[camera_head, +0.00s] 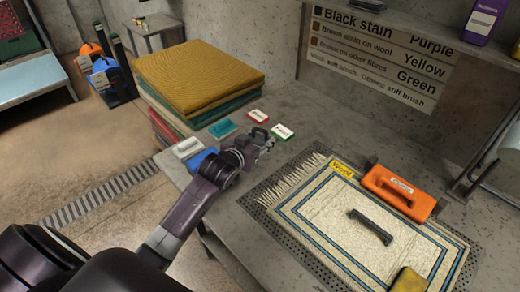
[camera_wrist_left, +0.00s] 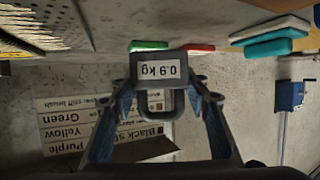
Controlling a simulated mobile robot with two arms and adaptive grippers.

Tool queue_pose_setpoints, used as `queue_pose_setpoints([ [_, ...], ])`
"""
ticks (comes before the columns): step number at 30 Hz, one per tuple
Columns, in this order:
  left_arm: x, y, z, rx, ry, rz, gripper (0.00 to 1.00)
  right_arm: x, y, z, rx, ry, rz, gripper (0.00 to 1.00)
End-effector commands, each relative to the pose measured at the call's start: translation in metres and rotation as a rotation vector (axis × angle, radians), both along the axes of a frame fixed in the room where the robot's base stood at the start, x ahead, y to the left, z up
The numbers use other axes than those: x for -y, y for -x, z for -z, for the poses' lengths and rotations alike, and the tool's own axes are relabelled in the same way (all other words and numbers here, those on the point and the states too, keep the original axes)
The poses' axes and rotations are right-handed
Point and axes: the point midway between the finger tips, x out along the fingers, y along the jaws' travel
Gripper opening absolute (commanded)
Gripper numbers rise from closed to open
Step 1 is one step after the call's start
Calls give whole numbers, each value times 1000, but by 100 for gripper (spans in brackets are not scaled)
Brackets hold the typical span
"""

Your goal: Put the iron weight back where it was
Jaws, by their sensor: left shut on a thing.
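The iron weight (camera_wrist_left: 161,70) is a dark grey block with a loop handle and a white "0.9 kg" label, upside down in the left wrist view. My left gripper (camera_wrist_left: 164,98) is shut on it, with a finger on each side of the handle. In the head view my left gripper (camera_head: 258,143) is over the grey bench, just left of the green-edged card (camera_head: 282,131) and below the red-edged card (camera_head: 257,116). The weight is small and dark there, and I cannot tell whether it touches the bench. My right gripper is not in view.
A wool rug (camera_head: 330,239) lies on the right with a dark bar (camera_head: 370,227) on it. An orange tool (camera_head: 400,189) is at its back edge. White (camera_head: 187,147), blue (camera_head: 203,160) and teal (camera_head: 223,129) blocks lie left of my gripper, before stacked mats (camera_head: 198,78).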

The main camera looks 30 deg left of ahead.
Motion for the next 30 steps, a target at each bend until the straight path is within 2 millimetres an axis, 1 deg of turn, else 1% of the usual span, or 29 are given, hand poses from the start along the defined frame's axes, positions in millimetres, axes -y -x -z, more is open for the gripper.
queue_pose_setpoints([
  [1, 0, -1, -2, 11, 0, 1, 0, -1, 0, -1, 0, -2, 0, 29],
  [4, 0, -1, 5, 9, 0, 1, 0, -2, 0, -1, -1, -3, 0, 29],
  [9, 0, -1, 29, 7, 1, 1, 0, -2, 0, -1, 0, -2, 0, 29],
  [12, 0, -1, 38, 10, 0, 1, 0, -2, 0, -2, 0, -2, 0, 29],
  [15, 1, -1, 42, 11, 0, 2, 0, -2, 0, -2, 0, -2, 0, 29],
  [21, 1, -1, 42, 11, 0, 2, 0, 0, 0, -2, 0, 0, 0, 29],
  [22, 1, 0, 47, 0, 0, 1, 46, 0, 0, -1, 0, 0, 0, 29],
  [26, 1, 0, 47, 0, 0, 1, 60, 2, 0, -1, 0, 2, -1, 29],
  [30, 0, 0, 47, 0, 0, 1, 60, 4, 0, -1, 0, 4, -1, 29],
])
